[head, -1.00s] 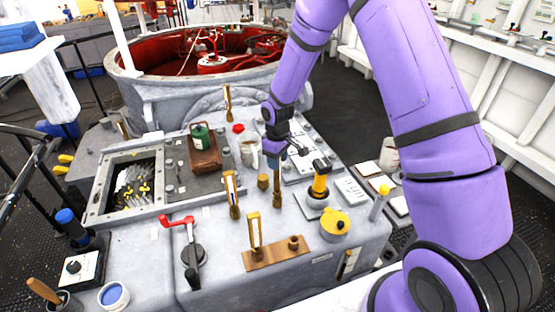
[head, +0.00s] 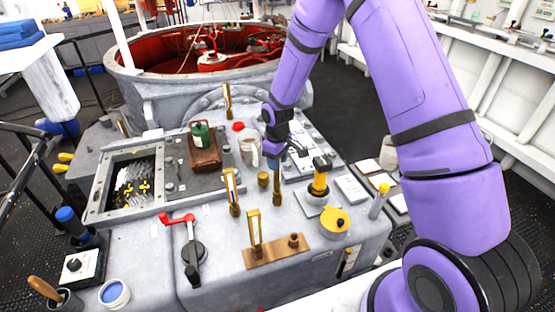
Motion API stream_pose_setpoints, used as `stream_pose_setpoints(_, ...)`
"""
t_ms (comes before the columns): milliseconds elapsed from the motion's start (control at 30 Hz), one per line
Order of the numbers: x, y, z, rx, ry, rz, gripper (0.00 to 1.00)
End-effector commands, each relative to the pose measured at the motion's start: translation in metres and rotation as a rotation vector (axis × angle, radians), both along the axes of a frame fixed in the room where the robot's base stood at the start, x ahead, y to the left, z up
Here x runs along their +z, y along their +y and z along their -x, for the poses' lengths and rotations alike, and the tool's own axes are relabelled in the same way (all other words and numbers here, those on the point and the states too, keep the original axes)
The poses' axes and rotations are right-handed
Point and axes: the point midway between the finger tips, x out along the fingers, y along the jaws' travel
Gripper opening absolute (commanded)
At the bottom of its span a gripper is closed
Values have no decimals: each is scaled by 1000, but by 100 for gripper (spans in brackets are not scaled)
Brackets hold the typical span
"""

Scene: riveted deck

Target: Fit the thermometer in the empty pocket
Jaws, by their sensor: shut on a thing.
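My gripper (head: 276,160) is shut on a slim brass thermometer (head: 277,185), which hangs upright below the jaws, seen nearly edge-on. Its lower end is close above the grey console top; I cannot tell whether it touches. A wood-brown rack (head: 262,257) lies at the console's front. A brass-framed thermometer (head: 254,233) with a pale face stands in its left pocket. The rack's right pocket (head: 294,240) is a short brass socket with nothing standing in it. The held thermometer is behind and slightly left of that socket in the picture, apart from it.
Another brass-framed thermometer (head: 231,188) stands left of the held one, with a small brass cup (head: 263,179) between. A yellow-handled black lever (head: 320,178) and a yellow pot (head: 335,221) stand to the right. A red-handled crank (head: 190,250) is at left. A white mug (head: 249,150) stands behind.

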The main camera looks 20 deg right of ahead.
Motion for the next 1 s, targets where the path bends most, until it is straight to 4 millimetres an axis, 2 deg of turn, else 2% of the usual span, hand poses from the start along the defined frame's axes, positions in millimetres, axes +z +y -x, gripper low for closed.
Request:
stream_pose_setpoints(467,-8,0,0,0,-1,-1,16)
stream_pose_setpoints(500,-8,0,0,0,-1,-1,48)
stream_pose_setpoints(600,-8,0,0,0,-1,-1,71)
stream_pose_setpoints(867,-8,0,0,0,0,0,71)
stream_pose_setpoints(1000,0,0,0,0,-1,0,71)
